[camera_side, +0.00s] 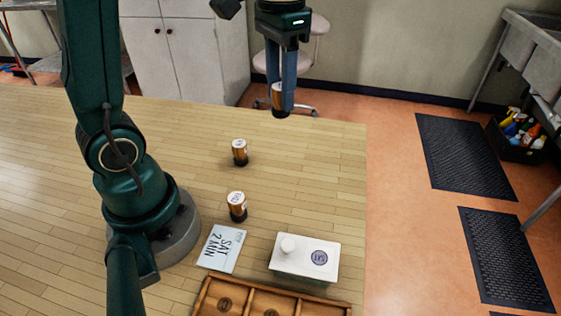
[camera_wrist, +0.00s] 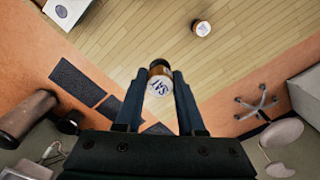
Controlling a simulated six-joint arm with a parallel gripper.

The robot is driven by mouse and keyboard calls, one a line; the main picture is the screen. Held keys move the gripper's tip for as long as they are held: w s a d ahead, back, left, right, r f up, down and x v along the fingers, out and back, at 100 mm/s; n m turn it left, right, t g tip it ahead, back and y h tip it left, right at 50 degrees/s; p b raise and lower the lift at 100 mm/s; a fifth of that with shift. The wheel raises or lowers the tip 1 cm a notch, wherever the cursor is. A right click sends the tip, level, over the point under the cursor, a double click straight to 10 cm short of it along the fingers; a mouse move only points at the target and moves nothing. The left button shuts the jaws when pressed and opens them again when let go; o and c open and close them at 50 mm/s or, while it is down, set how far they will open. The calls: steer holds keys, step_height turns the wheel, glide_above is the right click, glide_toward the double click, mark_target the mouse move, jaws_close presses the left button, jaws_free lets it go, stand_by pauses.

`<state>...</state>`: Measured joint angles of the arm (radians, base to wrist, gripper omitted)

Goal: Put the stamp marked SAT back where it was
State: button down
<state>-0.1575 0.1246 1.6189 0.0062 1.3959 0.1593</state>
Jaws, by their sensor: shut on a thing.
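My gripper (camera_side: 282,100) is shut on a stamp (camera_side: 277,93) with a brown body and dark base, held upright high above the far right part of the table. In the wrist view the held stamp's pale top (camera_wrist: 159,86) reads SAT between the fingers. Two similar stamps stand on the table, one farther back (camera_side: 239,152) and one nearer (camera_side: 237,206); their top markings are too small to read surely. A wooden tray (camera_side: 233,303) with compartments lies at the front edge, partly cut off by the picture; round marks show in its compartments.
A white lidded box (camera_side: 288,264) with a knob and a round printed mark stands behind the tray. A card (camera_side: 222,248) reading "SAT 2 MIN" lies left of it. The table (camera_side: 310,170) is clear right of the stamps. A stool (camera_side: 318,28) stands beyond the table.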

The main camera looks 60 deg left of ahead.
steer(key=shift+f+m, duration=0.1)
steer(key=shift+m, duration=0.4)
steer(key=shift+s+f+m, duration=0.2)
steer(key=shift+f+m, duration=0.1)
steer(key=shift+m, duration=0.2)
steer(key=s+a+f+n, duration=0.2)
steer(key=s+a+f, duration=0.1)
steer(key=s+a, duration=0.9)
steer(key=w+d+f, duration=0.2)
steer(key=d, duration=0.1)
steer(key=w+d+f, duration=0.2)
steer(key=d, duration=0.2)
steer(key=w+d+f, duration=0.1)
steer(key=d+f, duration=0.2)
steer(key=shift+w+d, duration=0.3)
steer(key=shift+w, duration=0.1)
steer(key=shift+f, duration=2.1)
